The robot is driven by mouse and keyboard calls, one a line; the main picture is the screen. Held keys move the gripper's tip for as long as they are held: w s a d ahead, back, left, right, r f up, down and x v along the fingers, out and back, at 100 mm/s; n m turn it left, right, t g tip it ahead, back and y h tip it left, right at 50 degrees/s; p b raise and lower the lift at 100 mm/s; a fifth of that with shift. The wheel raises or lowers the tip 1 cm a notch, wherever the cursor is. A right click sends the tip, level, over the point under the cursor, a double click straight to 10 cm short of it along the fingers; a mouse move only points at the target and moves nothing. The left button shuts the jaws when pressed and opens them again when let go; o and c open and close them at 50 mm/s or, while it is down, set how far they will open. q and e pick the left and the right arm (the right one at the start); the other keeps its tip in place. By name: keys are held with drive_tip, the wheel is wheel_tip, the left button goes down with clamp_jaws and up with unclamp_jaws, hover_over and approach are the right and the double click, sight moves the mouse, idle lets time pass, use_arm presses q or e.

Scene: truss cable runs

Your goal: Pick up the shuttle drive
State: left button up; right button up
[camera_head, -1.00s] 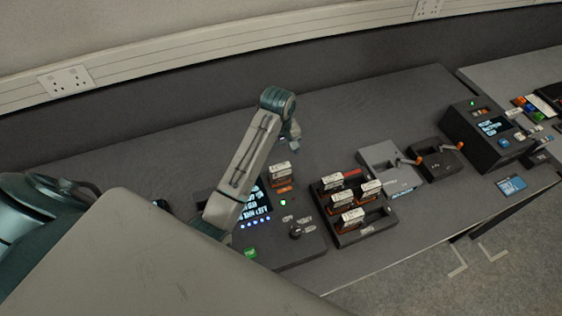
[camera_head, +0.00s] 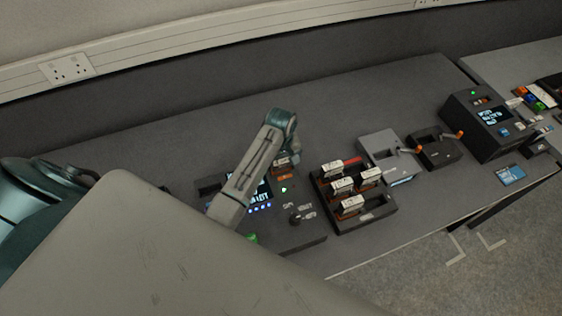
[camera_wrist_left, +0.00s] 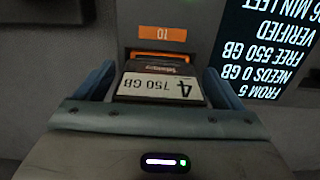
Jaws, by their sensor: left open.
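A dark drive with a white label reading "4 750 GB" (camera_wrist_left: 160,88) stands in a slot of the console, below an orange label in the left wrist view. In the head view this drive (camera_head: 284,169) is partly hidden by my left wrist. My left gripper (camera_wrist_left: 160,72) is open, with one blue finger on each side of the drive. I cannot tell whether the fingers touch it. In the head view my left gripper (camera_head: 292,153) is over the console's back slot. My right gripper is not in view.
The console screen (camera_wrist_left: 268,50) reads "VERIFIED" and "FREE 550 GB". Right of the console, a black rack (camera_head: 372,216) holds several labelled drives. The desk behind is clear.

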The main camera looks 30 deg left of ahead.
use_arm(q)
drive_tip(key=shift+f, duration=0.15)
drive_tip(key=shift+w, duration=0.1)
drive_tip(key=c, duration=1.3)
